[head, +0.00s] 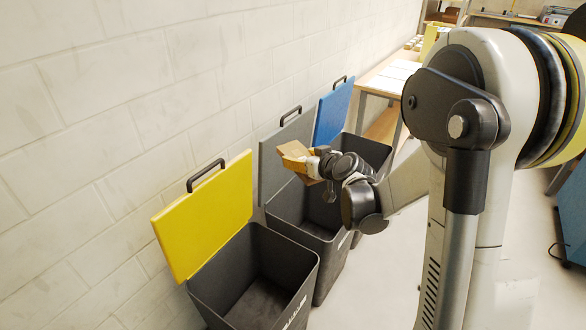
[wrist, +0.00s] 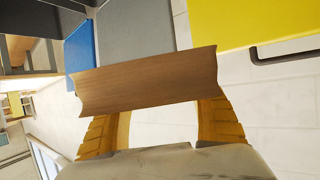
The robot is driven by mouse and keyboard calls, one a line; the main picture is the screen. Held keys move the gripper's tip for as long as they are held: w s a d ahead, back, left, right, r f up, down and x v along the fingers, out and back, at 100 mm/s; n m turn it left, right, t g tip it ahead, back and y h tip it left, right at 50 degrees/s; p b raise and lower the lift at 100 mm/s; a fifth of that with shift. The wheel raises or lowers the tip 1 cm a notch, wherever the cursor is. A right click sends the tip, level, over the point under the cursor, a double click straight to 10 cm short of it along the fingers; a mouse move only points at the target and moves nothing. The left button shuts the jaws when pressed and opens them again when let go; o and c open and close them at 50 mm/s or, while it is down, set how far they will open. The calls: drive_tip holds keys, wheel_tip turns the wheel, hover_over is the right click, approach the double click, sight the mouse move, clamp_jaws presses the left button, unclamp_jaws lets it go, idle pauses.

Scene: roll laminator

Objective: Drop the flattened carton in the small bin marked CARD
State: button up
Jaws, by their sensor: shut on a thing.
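My gripper (head: 305,164) is shut on the flattened carton (wrist: 150,82), a brown board lying across the yellow-orange fingers in the wrist view. In the head view the carton (head: 293,150) is small and partly merged with the fingers. My gripper appears above the open grey-lidded bin (head: 290,211), near its raised lid; the exact height is unclear. Left of it stands an open dark bin with a yellow lid (head: 212,215). Behind is another open bin with a blue lid (head: 333,110). I cannot read any CARD marking; the white mark on the yellow-lidded bin's front is illegible.
The raised lids with black handles lean toward a white block wall (head: 100,120). A table (head: 385,78) with papers stands beyond the bins. A blue cabinet (head: 572,215) is at the right edge. Pale floor (head: 395,265) is clear in front of the bins.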

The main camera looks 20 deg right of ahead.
drive_tip(key=w+d+f+m+h+b, duration=0.3)
drive_tip(key=w+d+f+h, duration=0.1)
drive_tip(key=w+d+f, duration=1.5)
wheel_tip(320, 180, down, 8)
drive_tip(key=a+b, duration=0.1)
drive_tip(key=b, duration=0.1)
drive_tip(key=shift+s+a, duration=0.15)
drive_tip(key=shift+f, duration=0.1)
drive_tip(key=o, duration=1.3)
drive_tip(key=shift+c, duration=0.2)
drive_tip(key=shift+s, duration=0.1)
drive_tip(key=v, duration=1.2)
